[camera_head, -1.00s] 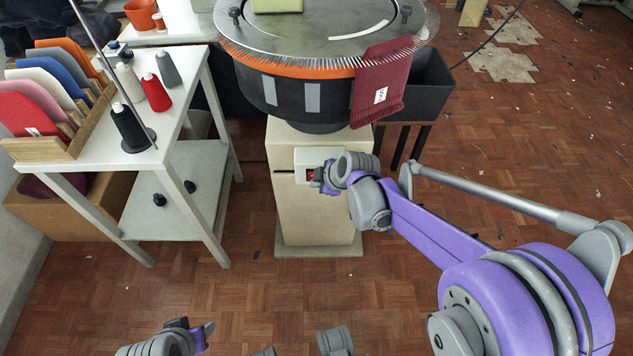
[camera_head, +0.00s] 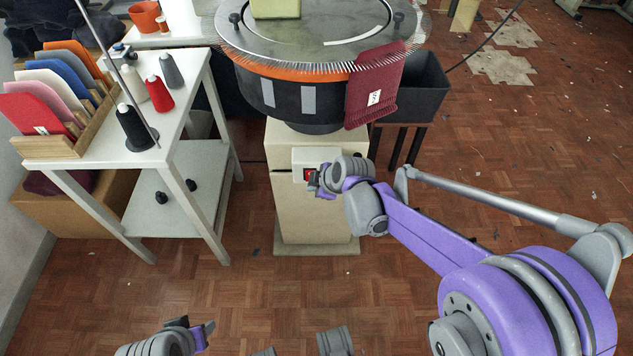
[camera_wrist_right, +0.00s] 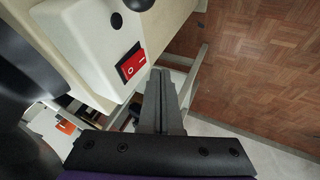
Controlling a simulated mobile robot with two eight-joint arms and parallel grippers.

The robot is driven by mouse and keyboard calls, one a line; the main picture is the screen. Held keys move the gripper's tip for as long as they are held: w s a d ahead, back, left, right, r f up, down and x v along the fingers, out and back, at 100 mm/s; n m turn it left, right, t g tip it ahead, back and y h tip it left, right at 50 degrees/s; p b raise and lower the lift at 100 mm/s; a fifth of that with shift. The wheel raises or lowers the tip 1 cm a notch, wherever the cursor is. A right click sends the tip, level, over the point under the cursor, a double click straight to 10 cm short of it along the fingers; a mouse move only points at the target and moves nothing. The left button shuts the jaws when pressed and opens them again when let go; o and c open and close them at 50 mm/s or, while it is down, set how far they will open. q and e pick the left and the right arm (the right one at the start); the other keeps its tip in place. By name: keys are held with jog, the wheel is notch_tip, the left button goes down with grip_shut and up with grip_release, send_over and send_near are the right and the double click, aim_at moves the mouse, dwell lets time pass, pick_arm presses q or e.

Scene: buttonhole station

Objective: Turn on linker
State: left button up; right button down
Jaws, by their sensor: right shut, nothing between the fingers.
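The linker (camera_head: 315,97) is a round dark machine with a ring of pins and an orange band, on a cream pedestal (camera_head: 312,215). A pale switch box (camera_head: 302,156) on the pedestal's front carries a red rocker switch (camera_head: 309,174). The switch shows clearly in the right wrist view (camera_wrist_right: 132,63) with its white markings. My right gripper (camera_head: 314,181) is at the switch box, partly covering the switch in the head view. In the wrist view its closed fingers (camera_wrist_right: 160,75) hold nothing, and their tips are close beside the switch; contact cannot be told. My left gripper (camera_head: 208,328) is low in the head view.
A maroon knitted piece (camera_head: 374,85) hangs from the linker's right side. A white table (camera_head: 185,110) with yarn cones and coloured panels stands at left. A black bin (camera_head: 425,88) is at right. The parquet floor in front is clear.

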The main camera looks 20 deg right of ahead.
pick_arm(q)
jog(key=p+v, duration=0.3)
jog(key=v, duration=0.1)
jog(key=shift+w+d+r, duration=0.1)
jog(key=shift+r, duration=0.15)
pick_arm(e)
jog(key=v, duration=1)
jog(key=shift+s+r, duration=0.15)
jog(key=shift+s, duration=0.45)
jog(key=shift+s+a, duration=0.1)
